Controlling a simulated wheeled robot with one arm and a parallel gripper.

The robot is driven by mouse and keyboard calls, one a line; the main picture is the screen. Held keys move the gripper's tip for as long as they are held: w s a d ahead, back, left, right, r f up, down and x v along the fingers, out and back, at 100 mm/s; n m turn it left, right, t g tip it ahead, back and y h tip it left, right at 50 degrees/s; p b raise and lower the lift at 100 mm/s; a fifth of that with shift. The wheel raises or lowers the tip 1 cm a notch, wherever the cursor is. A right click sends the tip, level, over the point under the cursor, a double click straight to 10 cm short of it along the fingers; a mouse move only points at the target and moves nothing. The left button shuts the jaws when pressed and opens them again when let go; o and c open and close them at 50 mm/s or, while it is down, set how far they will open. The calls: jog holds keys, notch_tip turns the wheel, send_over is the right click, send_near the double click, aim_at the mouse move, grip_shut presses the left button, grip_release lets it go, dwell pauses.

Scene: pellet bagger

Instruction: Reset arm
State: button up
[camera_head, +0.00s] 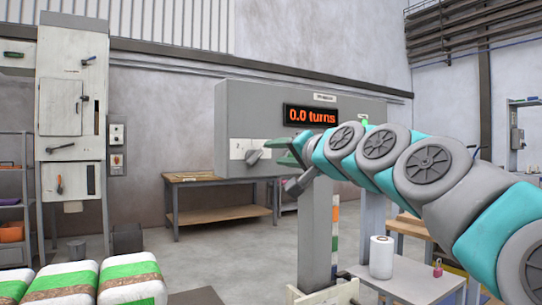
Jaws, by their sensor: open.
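My grey and teal arm reaches in from the lower right. The display (311,115) on the box reads "0.0 turns". My arm hides the lower right part of the box.
A grey post (315,240) stands below my gripper. A white canister (381,257) and a pink padlock-like item (437,268) stand on a low table at right. Striped bags (132,278) lie at lower left. A workbench (220,213) stands behind; the floor before it is clear.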

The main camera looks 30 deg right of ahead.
jog(key=shift+s, duration=0.25)
